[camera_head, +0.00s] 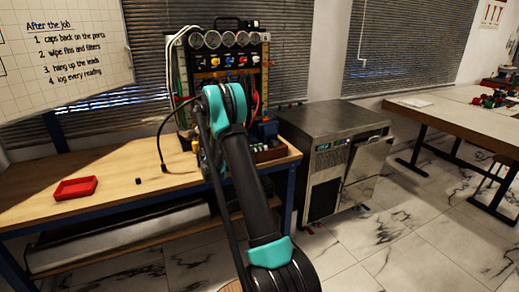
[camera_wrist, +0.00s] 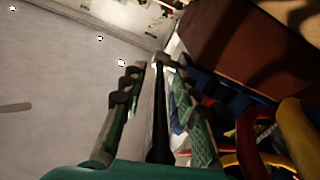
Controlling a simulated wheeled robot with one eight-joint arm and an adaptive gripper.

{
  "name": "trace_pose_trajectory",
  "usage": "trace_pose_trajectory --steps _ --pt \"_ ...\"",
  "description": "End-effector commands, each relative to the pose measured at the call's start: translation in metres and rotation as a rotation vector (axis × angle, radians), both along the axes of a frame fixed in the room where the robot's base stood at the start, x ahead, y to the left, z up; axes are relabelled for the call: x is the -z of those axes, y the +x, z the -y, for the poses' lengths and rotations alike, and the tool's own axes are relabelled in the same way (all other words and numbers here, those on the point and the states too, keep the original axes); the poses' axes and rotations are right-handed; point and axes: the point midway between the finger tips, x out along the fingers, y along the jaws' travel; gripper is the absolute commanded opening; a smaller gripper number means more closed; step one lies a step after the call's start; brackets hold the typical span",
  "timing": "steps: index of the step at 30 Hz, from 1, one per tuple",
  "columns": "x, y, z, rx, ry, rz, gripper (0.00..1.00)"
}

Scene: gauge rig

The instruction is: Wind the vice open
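In the head view, a small blue body that looks like the vice (camera_head: 266,129) stands at the right end of the wooden bench, partly hidden by my arm. My gripper is hidden behind the arm there. In the wrist view, the two fingers of my gripper (camera_wrist: 157,68) stand apart, with a visible gap between them. A thin dark bar (camera_wrist: 160,125) with a pale end runs in the gap; it may be the vice's handle. I cannot tell whether the fingertips touch it. The vice's jaws and screw cannot be made out.
A gauge panel (camera_head: 226,62) with hoses stands at the back of the bench (camera_head: 125,190). A red tray (camera_head: 76,188) lies on the left, near a small black piece (camera_head: 138,181). A steel cabinet (camera_head: 335,125) stands right of the bench. The bench's middle left is mostly free.

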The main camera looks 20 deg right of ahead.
Motion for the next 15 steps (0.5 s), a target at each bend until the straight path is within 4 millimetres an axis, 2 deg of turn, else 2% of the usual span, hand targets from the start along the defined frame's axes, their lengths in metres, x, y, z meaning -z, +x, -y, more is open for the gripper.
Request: trace_pose_trajectory --steps 5,12,15 --pt "0.0000 0.0001 -0.0001 0.000 0.000 0.000 0.29" --pt "0.0000 0.0001 -0.0002 0.000 0.000 0.000 0.00" --pt "0.0000 0.0001 -0.0002 0.000 0.000 0.000 0.00"
